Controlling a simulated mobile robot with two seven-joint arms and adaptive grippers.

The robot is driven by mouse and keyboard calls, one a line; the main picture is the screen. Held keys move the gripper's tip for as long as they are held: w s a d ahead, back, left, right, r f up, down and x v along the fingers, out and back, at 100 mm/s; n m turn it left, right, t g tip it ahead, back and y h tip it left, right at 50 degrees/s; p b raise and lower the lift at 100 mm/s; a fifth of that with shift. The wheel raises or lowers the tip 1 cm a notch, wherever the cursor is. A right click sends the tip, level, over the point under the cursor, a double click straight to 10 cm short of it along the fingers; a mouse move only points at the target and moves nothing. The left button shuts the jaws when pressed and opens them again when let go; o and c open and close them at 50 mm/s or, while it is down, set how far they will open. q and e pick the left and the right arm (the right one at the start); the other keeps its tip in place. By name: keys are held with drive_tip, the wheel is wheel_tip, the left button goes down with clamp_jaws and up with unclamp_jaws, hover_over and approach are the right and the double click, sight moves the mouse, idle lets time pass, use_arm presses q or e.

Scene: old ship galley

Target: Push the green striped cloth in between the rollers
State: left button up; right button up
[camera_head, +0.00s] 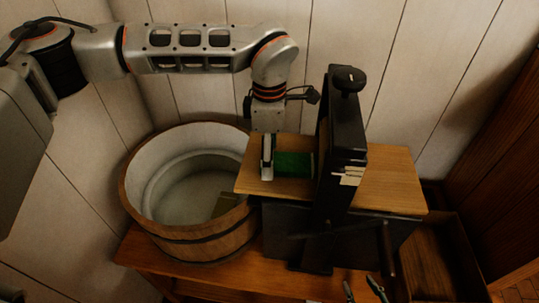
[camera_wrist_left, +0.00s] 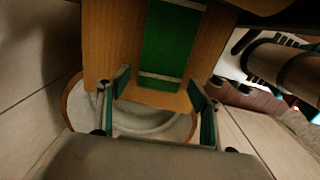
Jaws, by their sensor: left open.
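The green striped cloth (camera_head: 293,164) lies flat on the left board (camera_head: 252,180) of the wringer, its right end at the black frame (camera_head: 340,150). In the left wrist view the cloth (camera_wrist_left: 172,45) is green with pale stripes across it. My left gripper (camera_head: 267,172) is at the cloth's left end; its fingers (camera_wrist_left: 160,80) are spread and empty, with the cloth's near end just ahead of the gap.
A round wooden tub (camera_head: 185,235) stands left of the wringer, partly under its board, with a flat piece (camera_head: 225,205) inside. A screw knob (camera_head: 347,79) tops the frame. The right board (camera_head: 385,180) is bare. A wooden crate (camera_head: 440,255) stands at the right. The plank wall is close behind.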

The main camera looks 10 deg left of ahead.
use_arm(q)
wheel_tip(320, 180, up, 12)
drive_tip(key=shift+f, duration=0.25)
